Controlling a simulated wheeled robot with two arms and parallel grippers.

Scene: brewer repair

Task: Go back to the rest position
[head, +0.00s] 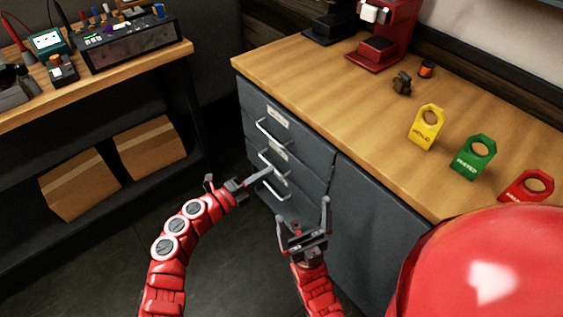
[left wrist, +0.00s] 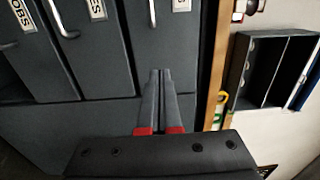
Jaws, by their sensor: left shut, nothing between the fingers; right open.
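My left gripper (head: 266,174) is in front of the grey drawer cabinet (head: 310,155), near the lower drawer handles. It is shut and empty. The left wrist view shows its two fingers (left wrist: 160,76) together, with the drawer fronts beyond. I cannot tell whether it touches a handle. My right gripper (head: 303,211) is lower and to the right, in front of the cabinet. Its two fingers are spread apart with nothing between them.
A wooden counter (head: 300,72) tops the cabinet. It holds a red machine (head: 390,35) and yellow (head: 426,138), green (head: 463,166) and red (head: 512,196) tags. A workbench (head: 150,58) with instruments stands left, boxes (head: 150,148) below. Dark floor (head: 225,255) lies open between.

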